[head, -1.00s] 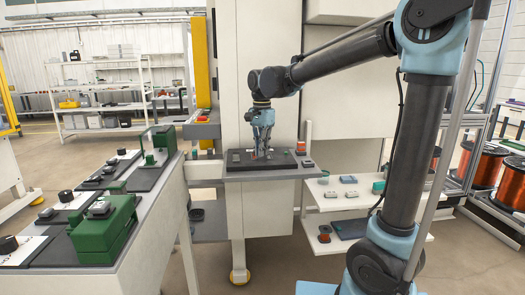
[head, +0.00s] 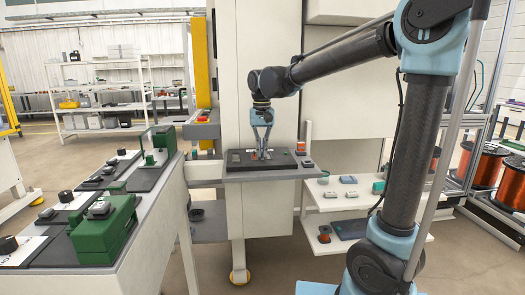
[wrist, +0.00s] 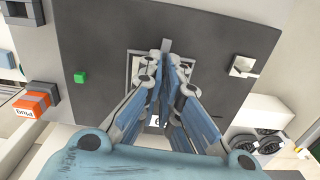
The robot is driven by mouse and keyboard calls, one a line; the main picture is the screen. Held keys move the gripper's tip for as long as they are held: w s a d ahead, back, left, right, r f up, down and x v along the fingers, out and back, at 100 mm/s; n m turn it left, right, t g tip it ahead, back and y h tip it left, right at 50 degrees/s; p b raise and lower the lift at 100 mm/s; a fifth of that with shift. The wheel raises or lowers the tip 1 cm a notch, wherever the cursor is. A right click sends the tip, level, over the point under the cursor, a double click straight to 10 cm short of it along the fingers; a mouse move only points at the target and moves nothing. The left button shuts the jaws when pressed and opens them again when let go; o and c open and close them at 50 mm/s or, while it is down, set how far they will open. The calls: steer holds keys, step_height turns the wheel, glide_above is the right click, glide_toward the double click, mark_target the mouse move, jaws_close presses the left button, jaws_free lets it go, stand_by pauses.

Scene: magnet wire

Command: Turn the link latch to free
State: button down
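My gripper (head: 263,156) points down at the dark panel (head: 236,167) on the machine's ledge in the head view. In the wrist view my gripper (wrist: 170,60) has its fingertips drawn close together over a light-framed opening in the dark panel (wrist: 215,40). A small grey bar (wrist: 166,45), perhaps the link latch, shows just beyond the fingertips. The fingers hide most of it, so I cannot tell whether it is held or how it is turned. A white label with a dark mark (wrist: 155,121) shows partly between the fingers.
In the head view, a bench with green fixtures (head: 105,235) stands left and a parts shelf (head: 340,195) right.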

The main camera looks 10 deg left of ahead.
steer(key=shift+w+n, duration=0.1)
steer(key=shift+n, duration=0.4)
steer(key=c, duration=2.1)
jaws_free()
step_height(320, 180, up, 12)
steer(key=shift+f, duration=0.1)
